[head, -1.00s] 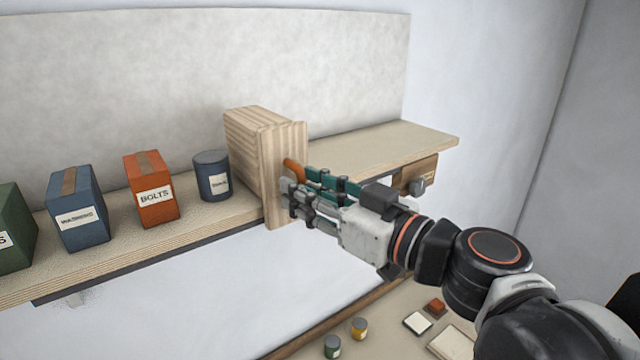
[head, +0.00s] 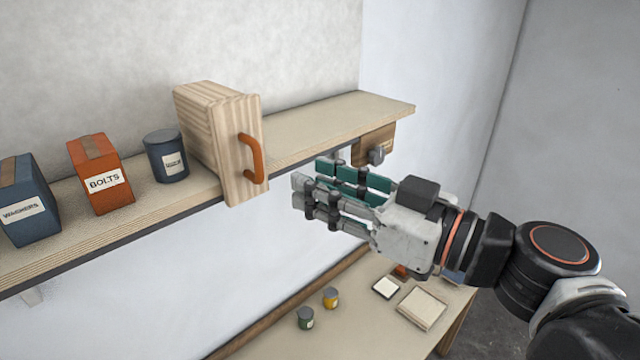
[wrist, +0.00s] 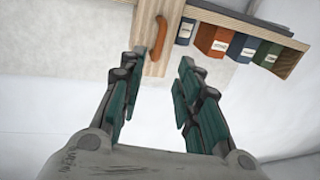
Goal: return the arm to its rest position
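My gripper (head: 322,197) is in the middle of the head view, to the right of and in front of a wooden box with an orange handle. Its fingers point left and it is clear of the handle. In the wrist view my gripper (wrist: 158,90) has its two teal-padded fingers spread apart with nothing between them. The orange handle (head: 252,158) stands on the front of the wooden box (head: 215,130). The handle (wrist: 157,38) also shows in the wrist view, beyond the fingertips.
The shelf (head: 330,122) carries a blue can (head: 166,157), an orange BOLTS box (head: 100,178) and a blue WASHERS box (head: 28,205). A knobbed wooden block (head: 375,148) is under the shelf's right end. Below is a bench (head: 350,325) with small cans and trays.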

